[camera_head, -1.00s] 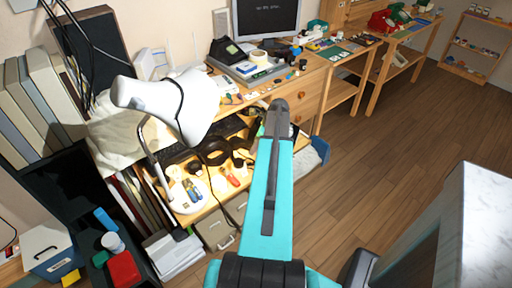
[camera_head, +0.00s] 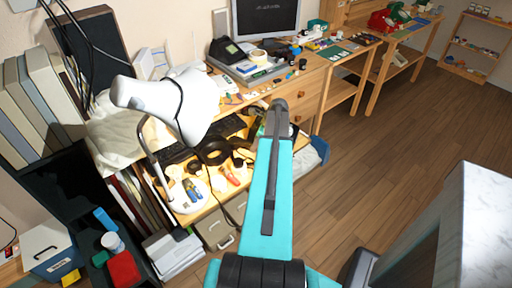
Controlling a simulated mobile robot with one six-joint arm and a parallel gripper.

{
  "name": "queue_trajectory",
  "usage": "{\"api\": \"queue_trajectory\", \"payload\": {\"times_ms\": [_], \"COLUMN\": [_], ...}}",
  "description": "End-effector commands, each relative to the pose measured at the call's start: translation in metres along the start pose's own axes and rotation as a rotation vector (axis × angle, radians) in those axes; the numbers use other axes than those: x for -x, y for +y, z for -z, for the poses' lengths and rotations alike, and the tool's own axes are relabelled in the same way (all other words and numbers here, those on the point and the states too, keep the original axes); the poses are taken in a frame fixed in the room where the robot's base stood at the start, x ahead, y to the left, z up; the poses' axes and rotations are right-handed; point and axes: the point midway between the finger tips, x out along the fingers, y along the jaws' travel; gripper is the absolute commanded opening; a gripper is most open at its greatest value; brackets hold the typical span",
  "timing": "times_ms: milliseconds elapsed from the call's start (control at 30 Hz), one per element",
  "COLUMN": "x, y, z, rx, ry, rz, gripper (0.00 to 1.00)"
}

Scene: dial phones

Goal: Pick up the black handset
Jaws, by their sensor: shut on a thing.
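A black desk phone (camera_head: 223,49) stands at the back of the desk, left of the monitor, on a grey box. It is small here, and I cannot make out clearly whether its handset lies on it. My teal arm reaches up the middle of the view to a dark joint in front of the desk's drawers. My gripper is not visible; it seems to be hidden behind the arm. I cannot see what it holds.
A white lamp (camera_head: 165,98) stands left of my arm. Tools and dark round items (camera_head: 214,151) crowd the lower shelf. Red and green phones (camera_head: 380,20) stand on a far table. A marble-topped block (camera_head: 485,215) is at right. The wooden floor between is clear.

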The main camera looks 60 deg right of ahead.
Motion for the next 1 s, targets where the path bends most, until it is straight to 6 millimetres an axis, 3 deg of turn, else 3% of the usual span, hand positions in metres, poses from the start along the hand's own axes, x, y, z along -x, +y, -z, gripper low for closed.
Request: {"api": "queue_trajectory", "payload": {"times_ms": [367,700,1000], "x": [0.006,0.032,0.058], "y": [0.000,0.000,0.000], "z": [-0.003,-0.014,0.038], "rx": [0.001,0.002,-0.002], "ry": [-0.001,-0.001,-0.001], "rz": [0.001,0.003,0.003], "gripper": [0.00,0.00,0.00]}}
